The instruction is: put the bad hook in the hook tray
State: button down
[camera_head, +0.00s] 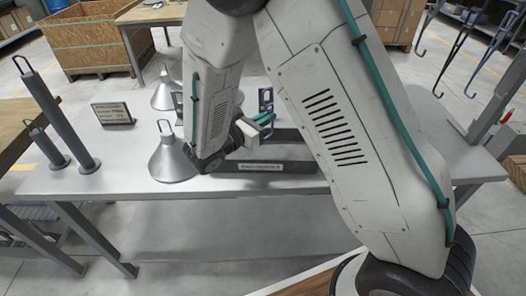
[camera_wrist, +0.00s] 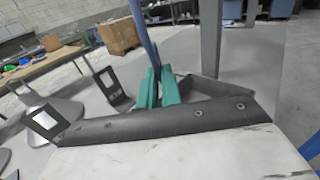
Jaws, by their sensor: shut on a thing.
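My gripper (camera_head: 264,119) has teal fingers and is shut on a blue-grey hook (camera_head: 266,98), part of which stands up above the fingers. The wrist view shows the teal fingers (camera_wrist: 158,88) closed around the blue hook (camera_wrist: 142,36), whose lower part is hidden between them. The hook tray (camera_head: 295,168) has dark walls and a label on its front, and sits on the table behind my arm. The gripper is above the tray's left part; my arm hides some of it. I cannot tell from the hook's shape what is wrong with it.
A grey hood (camera_head: 172,162) with a wire loop stands left of the tray, another (camera_head: 167,95) behind. A small sign (camera_head: 113,113) and grey posts (camera_head: 45,115) are at the table's left. Several hooks (camera_head: 463,38) hang at the right. The table front (camera_head: 110,178) is clear.

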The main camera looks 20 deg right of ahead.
jog(key=shift+f, duration=1.95)
jog(key=c, duration=1.5)
grip_release()
jog(key=v, duration=0.7)
jog(key=shift+s+a, duration=0.15)
jog(key=shift+a, duration=0.25)
jog(key=shift+f, duration=0.1)
